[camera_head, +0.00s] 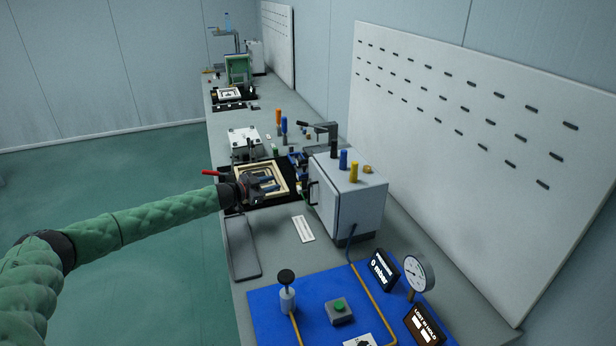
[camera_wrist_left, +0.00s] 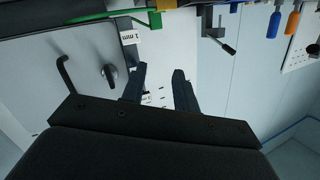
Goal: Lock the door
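The white cabinet (camera_head: 352,205) stands on the bench in the head view, its door side (camera_head: 322,198) with a dark handle facing my left gripper. The door looks closed, but I cannot tell whether it is locked. My right gripper is not in view.
A framed board (camera_head: 267,167) lies behind my left gripper. Blue and yellow pegs (camera_head: 348,163) stand on the cabinet. A blue panel (camera_head: 262,306) with a green button (camera_head: 339,306) and gauge (camera_head: 418,272) lies in front. A grey tray (camera_head: 242,250) lies at the bench's left edge.

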